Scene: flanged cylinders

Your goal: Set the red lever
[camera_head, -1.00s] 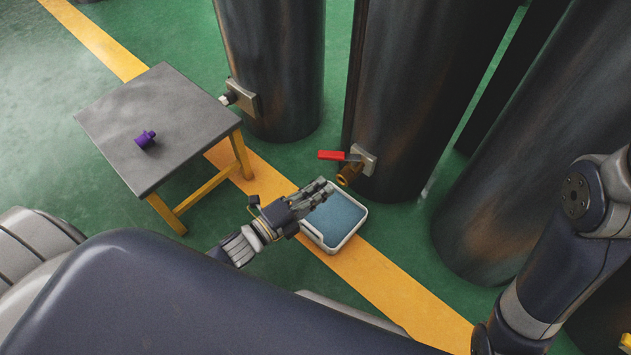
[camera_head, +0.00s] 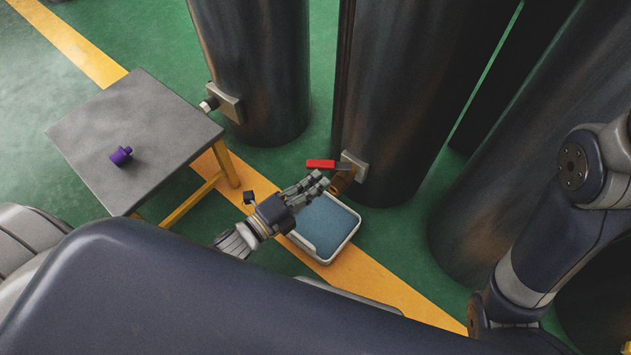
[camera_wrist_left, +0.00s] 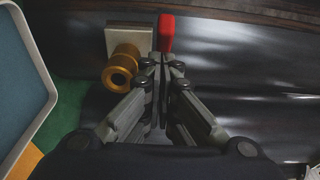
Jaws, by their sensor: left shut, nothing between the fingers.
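The red lever (camera_head: 321,164) sticks out to the left from a valve on a square plate (camera_head: 354,166) on the middle dark cylinder. In the left wrist view the lever (camera_wrist_left: 167,33) shows just beyond my fingertips, with the brass spout (camera_wrist_left: 121,68) to its left. The spout also shows in the head view (camera_head: 342,182). My left gripper (camera_head: 322,181) is shut and empty, its tips just below the lever and close to the spout. Whether the tips touch the lever cannot be told. My right gripper is not in view; only part of my right arm shows.
A white-rimmed tray with a blue inside (camera_head: 330,226) lies on the floor below the valve. A grey table (camera_head: 145,125) with a purple fitting (camera_head: 121,155) stands at the left. Another cylinder (camera_head: 262,75) with a plate and fitting stands behind; a large one (camera_head: 500,190) stands right.

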